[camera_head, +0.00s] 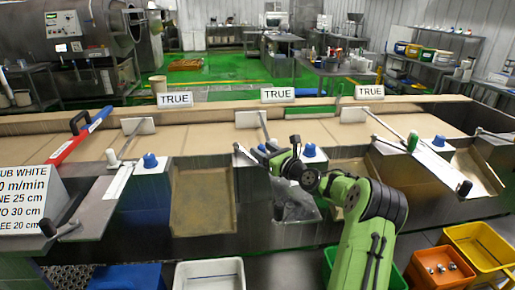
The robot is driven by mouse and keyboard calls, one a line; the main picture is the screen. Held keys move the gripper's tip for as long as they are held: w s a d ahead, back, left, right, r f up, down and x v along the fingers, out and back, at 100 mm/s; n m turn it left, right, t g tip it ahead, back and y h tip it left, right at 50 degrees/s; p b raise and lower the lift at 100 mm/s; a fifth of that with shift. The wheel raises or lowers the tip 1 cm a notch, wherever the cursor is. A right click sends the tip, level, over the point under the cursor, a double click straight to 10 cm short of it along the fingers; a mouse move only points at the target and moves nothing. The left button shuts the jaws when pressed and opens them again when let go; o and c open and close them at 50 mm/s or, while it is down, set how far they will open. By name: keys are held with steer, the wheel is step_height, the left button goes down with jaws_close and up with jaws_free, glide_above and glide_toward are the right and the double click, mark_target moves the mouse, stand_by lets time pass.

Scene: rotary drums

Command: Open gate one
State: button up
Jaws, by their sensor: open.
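My green arm reaches in from the lower right, and its dark gripper (266,156) is above the front edge of the conveyor bench, near the middle blue knob. The gripper is open; its fingers are small and partly blurred. I see no number marking gate one. I cannot tell whether my gripper touches the middle bar.
White TRUE signs (174,99) stand along the back rail. A red bar (80,137) crosses the belt at left, behind a lettered sign (30,198). Blue knobs (150,160) line the front edge. A white bin (209,275) and an orange bin (440,268) stand below.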

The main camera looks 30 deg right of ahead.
steer(key=w, duration=0.3)
steer(key=shift+w+a, duration=0.15)
steer(key=shift+w, duration=0.15)
steer(key=shift+c, duration=0.2)
jaws_close()
